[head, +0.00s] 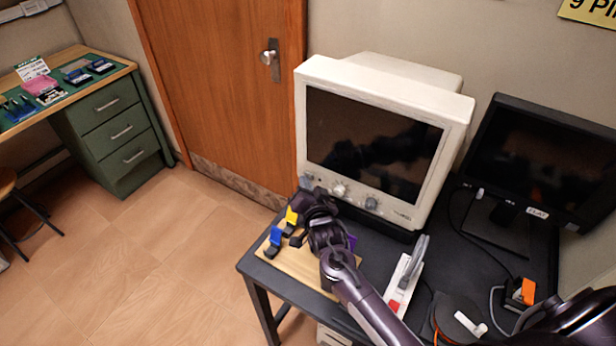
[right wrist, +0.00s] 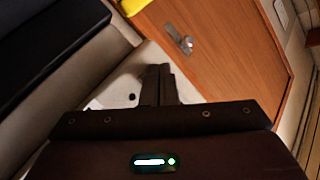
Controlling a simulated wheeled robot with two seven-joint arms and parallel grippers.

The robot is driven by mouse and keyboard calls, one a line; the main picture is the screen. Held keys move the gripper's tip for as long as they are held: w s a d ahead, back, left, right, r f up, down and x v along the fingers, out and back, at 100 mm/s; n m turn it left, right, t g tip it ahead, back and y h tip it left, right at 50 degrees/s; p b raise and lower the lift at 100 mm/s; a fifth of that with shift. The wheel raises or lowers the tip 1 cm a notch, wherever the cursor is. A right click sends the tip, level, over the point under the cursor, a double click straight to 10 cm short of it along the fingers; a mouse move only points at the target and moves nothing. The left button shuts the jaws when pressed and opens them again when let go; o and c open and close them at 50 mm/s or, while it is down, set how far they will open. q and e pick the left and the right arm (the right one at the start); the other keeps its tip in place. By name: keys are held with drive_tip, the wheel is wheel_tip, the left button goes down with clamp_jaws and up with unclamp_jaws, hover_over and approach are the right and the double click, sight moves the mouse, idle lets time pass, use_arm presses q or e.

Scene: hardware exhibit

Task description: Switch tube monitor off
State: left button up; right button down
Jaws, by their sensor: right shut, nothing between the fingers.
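The tube monitor (head: 385,150) is a cream, bulky set on the dark table, and its screen is dark. Several knobs (head: 340,190) run along the panel under the screen. My right gripper (head: 306,184) is shut and empty at the lower left corner of that panel, covering part of it. In the right wrist view its closed fingers (right wrist: 158,84) lie against the monitor's pale panel (right wrist: 118,90), beside a small dark spot. I cannot tell whether the fingertips touch the panel. My left gripper is out of view.
A black flat monitor (head: 545,150) stands at the right. A wooden board (head: 290,272) with blue and yellow blocks lies under my right arm. A white power strip (head: 402,285) lies on the dark table (head: 375,255).

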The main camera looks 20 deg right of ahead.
drive_tip(key=shift+s+a, duration=0.25)
drive_tip(key=shift+a, duration=0.1)
drive_tip(key=s+a+p, duration=0.1)
drive_tip(key=s+a, duration=0.1)
drive_tip(key=s+a+p, duration=0.1)
drive_tip(key=a, duration=0.1)
drive_tip(key=shift+s+a, duration=0.35)
idle(0.6)
